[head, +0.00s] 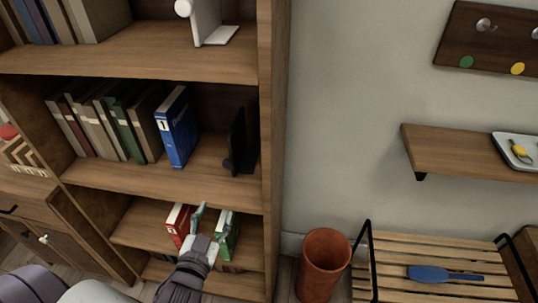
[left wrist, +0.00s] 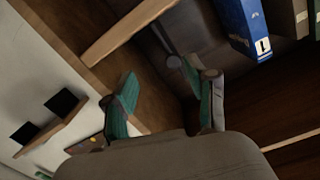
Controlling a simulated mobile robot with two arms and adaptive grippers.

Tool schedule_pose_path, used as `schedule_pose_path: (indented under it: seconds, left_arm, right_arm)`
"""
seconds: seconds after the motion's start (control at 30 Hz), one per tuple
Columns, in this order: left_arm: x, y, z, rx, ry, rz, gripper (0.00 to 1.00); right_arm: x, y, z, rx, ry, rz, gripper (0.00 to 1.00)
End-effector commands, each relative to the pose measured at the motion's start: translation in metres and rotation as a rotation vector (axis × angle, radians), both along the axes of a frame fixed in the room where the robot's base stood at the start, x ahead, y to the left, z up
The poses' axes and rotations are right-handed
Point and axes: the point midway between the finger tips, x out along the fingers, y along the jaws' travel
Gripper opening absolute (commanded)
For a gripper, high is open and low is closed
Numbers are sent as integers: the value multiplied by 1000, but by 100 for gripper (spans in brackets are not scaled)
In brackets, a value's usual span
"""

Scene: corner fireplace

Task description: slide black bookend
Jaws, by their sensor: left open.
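The black bookend (head: 238,142) stands upright on the middle shelf, near the bookcase's right side panel, with a gap between it and the blue binder (head: 177,128). My left gripper (head: 210,221) is open, with teal fingertips, lower than the bookend and in front of the lower shelf. It appears empty and apart from the bookend. In the left wrist view the open fingers (left wrist: 163,98) spread before the bookcase, with the blue binder (left wrist: 242,25) at upper right. My right gripper is not in view.
Several books (head: 104,122) lean left of the blue binder. A red binder (head: 178,223) and a green binder (head: 226,236) stand on the lower shelf behind my gripper. A terracotta bin (head: 324,264) and a slatted bench (head: 430,268) stand right of the bookcase.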

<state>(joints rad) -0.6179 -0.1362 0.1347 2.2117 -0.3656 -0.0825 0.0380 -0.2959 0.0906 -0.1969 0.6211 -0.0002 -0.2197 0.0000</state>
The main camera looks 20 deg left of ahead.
Motion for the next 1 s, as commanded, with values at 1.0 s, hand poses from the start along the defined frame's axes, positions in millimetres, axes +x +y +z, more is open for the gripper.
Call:
schedule_pose_path:
  seconds: [1.0]
  left_arm:
    - [126,39,35,33,-62,17,57]
  right_arm:
    - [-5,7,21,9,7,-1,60]
